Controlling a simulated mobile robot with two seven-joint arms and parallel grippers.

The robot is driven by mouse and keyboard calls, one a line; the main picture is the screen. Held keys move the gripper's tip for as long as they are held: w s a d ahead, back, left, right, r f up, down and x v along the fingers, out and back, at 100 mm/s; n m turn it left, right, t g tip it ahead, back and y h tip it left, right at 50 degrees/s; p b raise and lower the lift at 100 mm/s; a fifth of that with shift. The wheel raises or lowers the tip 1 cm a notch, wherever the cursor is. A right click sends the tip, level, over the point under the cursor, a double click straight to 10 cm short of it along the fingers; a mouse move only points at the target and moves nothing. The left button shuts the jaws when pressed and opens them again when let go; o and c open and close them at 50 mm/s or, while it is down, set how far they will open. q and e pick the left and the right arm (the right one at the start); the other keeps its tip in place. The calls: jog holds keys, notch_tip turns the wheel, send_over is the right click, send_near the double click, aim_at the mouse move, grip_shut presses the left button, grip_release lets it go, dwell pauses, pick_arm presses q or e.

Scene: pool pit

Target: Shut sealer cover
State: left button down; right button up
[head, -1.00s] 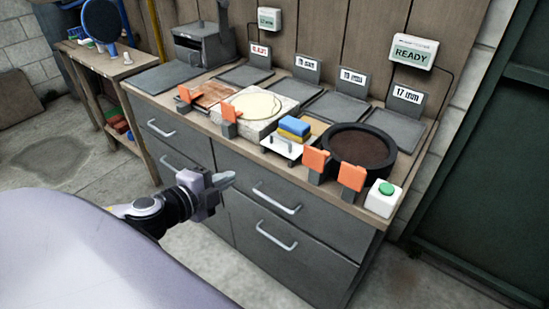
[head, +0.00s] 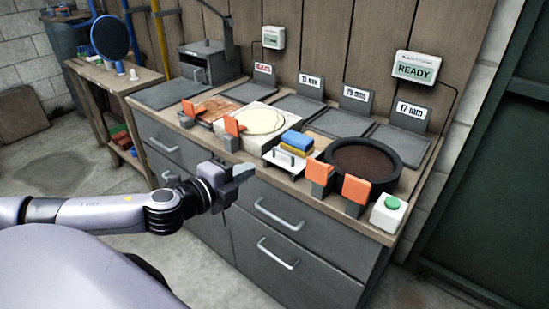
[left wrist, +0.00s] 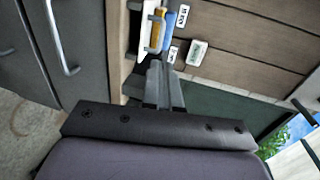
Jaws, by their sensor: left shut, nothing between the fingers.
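A grey metal box (head: 208,64) with a small front handle stands at the back left of the workbench. A dark upright piece (head: 230,38) rises at its right side. This may be the sealer with its cover raised, but I cannot tell for sure. My left gripper (head: 246,172) is shut and empty, in front of the bench drawers and below the bench top. It is well apart from the grey box. In the left wrist view its fingers (left wrist: 164,84) lie together with nothing between them. My right gripper is out of view.
Orange paddles, a pale slab (head: 260,122), a blue and yellow block (head: 297,140), a dark round pan (head: 364,160) and a green button (head: 392,202) line the bench front. A side table (head: 120,80) stands left. Floor in front is clear.

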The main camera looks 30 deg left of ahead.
pick_arm(q)
jog(key=shift+x, duration=5.35)
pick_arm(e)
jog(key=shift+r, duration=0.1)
pick_arm(q)
jog(key=shift+w, duration=0.1)
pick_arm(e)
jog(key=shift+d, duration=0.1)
